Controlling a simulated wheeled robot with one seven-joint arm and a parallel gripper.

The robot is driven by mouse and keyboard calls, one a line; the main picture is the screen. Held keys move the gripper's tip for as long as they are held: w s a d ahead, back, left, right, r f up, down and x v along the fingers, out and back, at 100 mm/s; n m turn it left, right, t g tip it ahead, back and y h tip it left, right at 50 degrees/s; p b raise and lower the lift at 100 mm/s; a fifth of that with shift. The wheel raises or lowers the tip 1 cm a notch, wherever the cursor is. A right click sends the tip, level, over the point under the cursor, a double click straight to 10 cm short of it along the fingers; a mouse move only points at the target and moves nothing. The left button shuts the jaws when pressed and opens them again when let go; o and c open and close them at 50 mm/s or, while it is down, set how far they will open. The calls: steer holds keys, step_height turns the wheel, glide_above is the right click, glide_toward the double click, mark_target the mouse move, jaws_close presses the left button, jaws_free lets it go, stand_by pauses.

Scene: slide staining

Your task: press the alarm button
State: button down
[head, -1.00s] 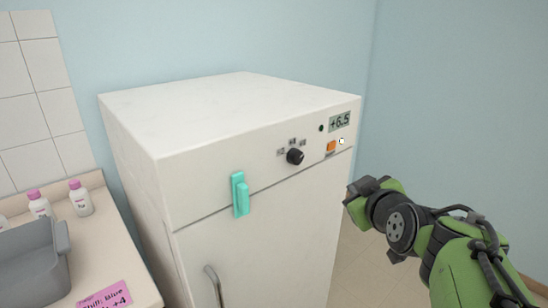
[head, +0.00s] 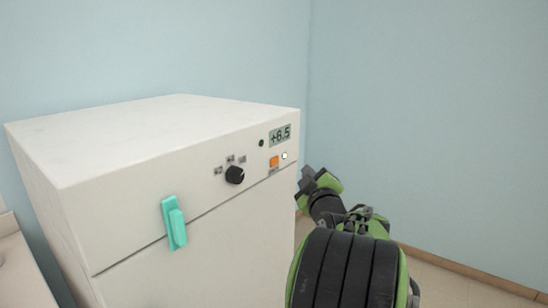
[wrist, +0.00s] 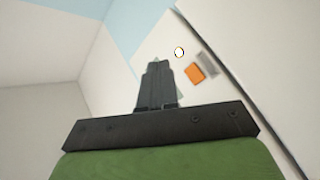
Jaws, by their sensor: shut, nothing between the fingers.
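An orange square button (head: 274,161) is on the white fridge's upper front panel, with a small label under it too small to read. A small round white button or light (head: 285,156) is just right of it. My gripper (head: 306,180) is shut and empty, just right of the panel's right edge in the head view. Its fingers (wrist: 157,75) point toward the panel, seemingly apart from the button.
The fridge (head: 120,135) also has a display reading +6.5 (head: 280,135), a dark green dot (head: 262,143), a black knob (head: 235,175) and a teal latch (head: 174,222). A counter edge (head: 20,270) is at left. Blue walls stand behind and right.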

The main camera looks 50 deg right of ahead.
mark_target(279, 158)
steer(key=w+p, duration=0.4)
steer(key=w, duration=0.2)
steer(key=shift+w+a, duration=0.2)
steer(key=shift+a, duration=0.15)
stand_by(1.5)
steer(key=shift+w, duration=0.45)
steer(key=shift+w+a, duration=0.1)
steer(key=shift+w, duration=0.2)
stand_by(0.5)
steer(key=shift+s+b, duration=0.1)
steer(key=shift+b, duration=0.3)
steer(key=shift+s+b, duration=0.65)
steer(key=shift+b, duration=0.15)
